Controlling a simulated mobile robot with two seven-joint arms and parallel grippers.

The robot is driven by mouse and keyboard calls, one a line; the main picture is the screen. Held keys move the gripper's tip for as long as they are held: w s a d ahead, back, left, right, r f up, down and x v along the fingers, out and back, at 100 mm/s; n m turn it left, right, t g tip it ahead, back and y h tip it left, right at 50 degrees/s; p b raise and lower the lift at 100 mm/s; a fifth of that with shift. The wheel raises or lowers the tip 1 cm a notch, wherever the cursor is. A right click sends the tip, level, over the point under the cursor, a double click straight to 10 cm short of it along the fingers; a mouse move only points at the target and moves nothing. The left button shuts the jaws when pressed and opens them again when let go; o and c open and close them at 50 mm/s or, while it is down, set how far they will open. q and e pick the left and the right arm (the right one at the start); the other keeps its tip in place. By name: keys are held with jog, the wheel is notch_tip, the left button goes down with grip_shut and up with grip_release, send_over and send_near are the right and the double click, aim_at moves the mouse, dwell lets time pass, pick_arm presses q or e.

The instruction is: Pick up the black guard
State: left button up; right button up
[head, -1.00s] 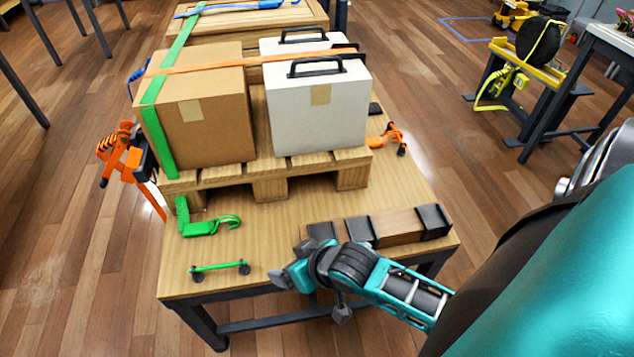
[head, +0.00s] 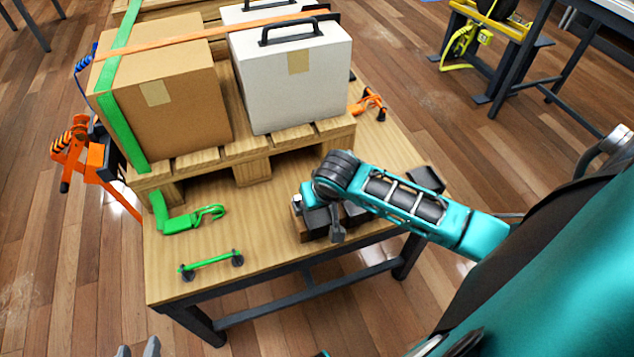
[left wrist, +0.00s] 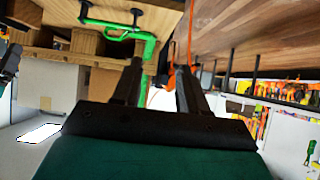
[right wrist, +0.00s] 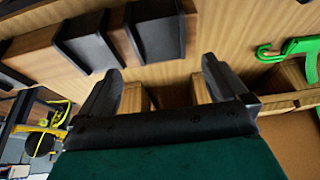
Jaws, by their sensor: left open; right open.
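Black guards sit on a wooden beam at the front right of the table. One black guard (head: 426,179) shows right of my right arm in the head view, and another black guard (head: 318,221) is partly covered by it. In the right wrist view, black guards (right wrist: 90,45) wrap over the beam (right wrist: 42,58) at upper left. My right gripper (right wrist: 160,70) is open, with no guard between its fingers; in the head view its fingers are mostly hidden. My left gripper (head: 137,347) is open and empty in front of the table, at the bottom edge.
A pallet (head: 240,150) bears a cardboard box (head: 165,100) and a white case (head: 295,85) under straps. A green hook strap (head: 185,220) and a green bar (head: 210,261) lie on the table's left front. An orange ratchet (head: 85,155) hangs at the left.

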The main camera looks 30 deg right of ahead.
aim_at(317, 212)
jog(key=b+x, duration=0.2)
jog(key=x, duration=0.2)
jog(key=shift+w+f, duration=0.2)
jog(key=shift+w, duration=0.1)
jog(key=shift+w+f, duration=0.1)
jog(key=shift+f, duration=0.15)
jog(key=shift+f, duration=0.2)
jog(key=c, duration=1.1)
